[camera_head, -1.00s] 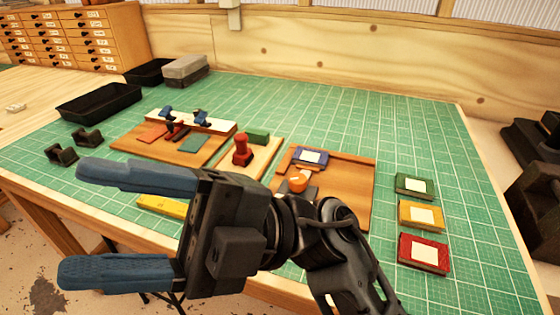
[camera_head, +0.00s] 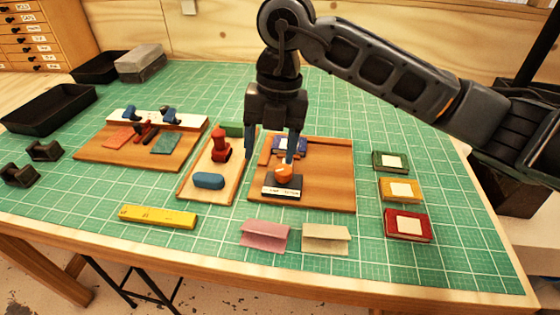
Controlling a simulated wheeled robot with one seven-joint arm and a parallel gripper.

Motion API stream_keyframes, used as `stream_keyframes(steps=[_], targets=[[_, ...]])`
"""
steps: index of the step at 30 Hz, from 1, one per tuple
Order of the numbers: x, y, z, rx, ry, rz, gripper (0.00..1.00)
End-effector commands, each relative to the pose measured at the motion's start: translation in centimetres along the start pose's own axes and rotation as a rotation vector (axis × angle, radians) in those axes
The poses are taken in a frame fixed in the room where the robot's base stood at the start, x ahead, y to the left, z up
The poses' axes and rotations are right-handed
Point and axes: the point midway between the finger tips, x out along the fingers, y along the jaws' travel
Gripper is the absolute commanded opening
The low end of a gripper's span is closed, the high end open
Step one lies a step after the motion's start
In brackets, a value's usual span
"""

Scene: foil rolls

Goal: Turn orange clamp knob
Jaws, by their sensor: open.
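The orange clamp knob (camera_head: 284,171) sits on a dark block with a white label (camera_head: 281,191), near the front of a brown wooden board (camera_head: 325,182). My gripper (camera_head: 270,156) points down over this board, its two blue fingers apart and empty. The right finger is at or just behind the knob in the picture; the left finger is to the knob's left, near the board's left edge. I cannot tell whether either finger touches anything. A blue block with a white label (camera_head: 291,146) lies behind the knob, partly hidden by the right finger.
A board with a red knob-topped tool (camera_head: 221,146) and a blue piece (camera_head: 209,181) stands close on the left. Green, yellow (camera_head: 401,190) and red (camera_head: 407,225) labelled blocks lie to the right. Pink (camera_head: 265,236) and beige (camera_head: 326,239) pieces lie in front. The mat's right front is clear.

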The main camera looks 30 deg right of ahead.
Motion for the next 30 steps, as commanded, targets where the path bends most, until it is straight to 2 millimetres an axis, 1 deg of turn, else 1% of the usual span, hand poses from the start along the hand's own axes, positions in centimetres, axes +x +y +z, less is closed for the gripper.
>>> stream_keyframes(steps=[1, 3, 7, 11, 18, 21, 25, 30], targets=[[-0.6, -1.1, 1.2, 0.026, -0.037, -0.043, 0.65], [-1.0, -2.1, 2.1, 0.051, -0.069, -0.079, 0.65], [-0.8, -2.8, 2.8, 0.071, -0.088, -0.104, 0.65], [0.6, -2.9, 2.8, 0.071, -0.084, -0.102, 0.65], [4.3, -3.2, 3.0, 0.069, -0.082, -0.101, 0.65], [5.4, -3.3, 3.2, 0.068, -0.084, -0.099, 0.65], [6.3, -3.4, 3.2, 0.067, -0.084, -0.1, 0.65], [6.6, -3.4, 3.3, 0.066, -0.086, -0.099, 0.65]])
